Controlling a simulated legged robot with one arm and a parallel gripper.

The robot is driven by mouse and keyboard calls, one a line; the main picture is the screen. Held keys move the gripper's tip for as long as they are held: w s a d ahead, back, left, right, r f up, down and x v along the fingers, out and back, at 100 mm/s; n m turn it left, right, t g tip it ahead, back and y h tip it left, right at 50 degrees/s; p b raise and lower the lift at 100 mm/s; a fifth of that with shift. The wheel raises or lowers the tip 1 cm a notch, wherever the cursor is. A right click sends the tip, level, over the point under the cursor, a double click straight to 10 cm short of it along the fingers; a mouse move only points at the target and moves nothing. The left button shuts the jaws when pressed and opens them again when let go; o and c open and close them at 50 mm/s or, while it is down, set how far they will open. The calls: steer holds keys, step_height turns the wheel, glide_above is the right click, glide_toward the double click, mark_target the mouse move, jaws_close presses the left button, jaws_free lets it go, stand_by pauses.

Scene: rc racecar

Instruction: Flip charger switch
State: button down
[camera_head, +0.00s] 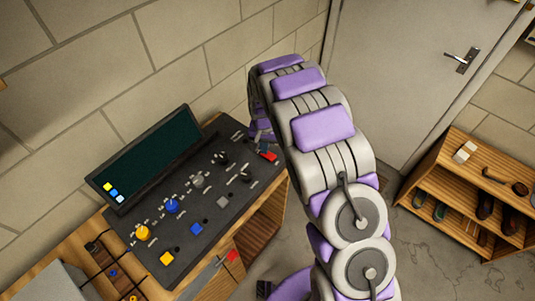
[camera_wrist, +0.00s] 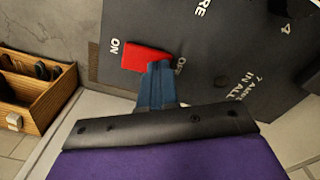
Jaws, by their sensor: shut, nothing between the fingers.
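The charger (camera_head: 205,215) is a dark panel with a screen and several knobs on a wooden bench. Its red switch (camera_head: 269,156) is at the panel's far right end. In the wrist view the red switch (camera_wrist: 142,57) lies between the label "ON" on the left and a partly hidden "OFF" on the right. My gripper (camera_wrist: 160,68) has blue fingers, shut and empty. The fingertips are at the right part of the red switch, on the "OFF" side, and overlap its edge. I cannot tell whether they touch. In the head view my gripper is mostly hidden behind my arm.
The wooden bench (camera_head: 75,245) stands against a block wall. A grey door (camera_head: 415,75) is behind my arm. A wooden shoe shelf (camera_head: 455,170) stands at the right, and a wooden shelf (camera_wrist: 40,95) shows at left in the wrist view.

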step_height(320, 180, up, 7)
steer(key=p, duration=0.1)
steer(key=shift+f+p, duration=0.15)
steer(key=shift+p, duration=0.2)
stand_by(0.3)
stand_by(0.3)
